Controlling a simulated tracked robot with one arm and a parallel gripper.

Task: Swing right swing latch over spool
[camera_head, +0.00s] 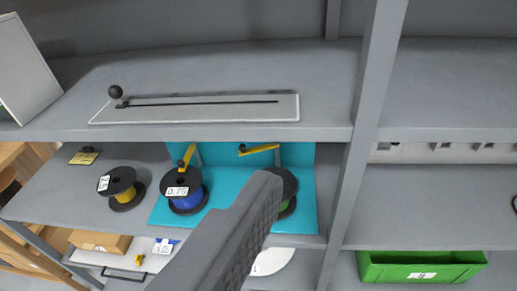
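The right swing latch (259,149) is a yellow bar with a dark knob at its left end. It points left from its post on the turquoise holder (222,150), behind the green spool and not across it. The green spool (288,183) has black flanges and is partly hidden by my gripper. The left yellow swing latch (187,157) reaches forward to the top of the blue spool (187,198), labelled 0.75. My gripper (268,184) shows as a dark grey ribbed finger in front of the green spool, with its tip below the right latch. Its opening cannot be made out.
A yellow spool (125,198) stands left of the holder on the same shelf. A grey upright (365,110) stands right. A green crate (422,266) is lower right.

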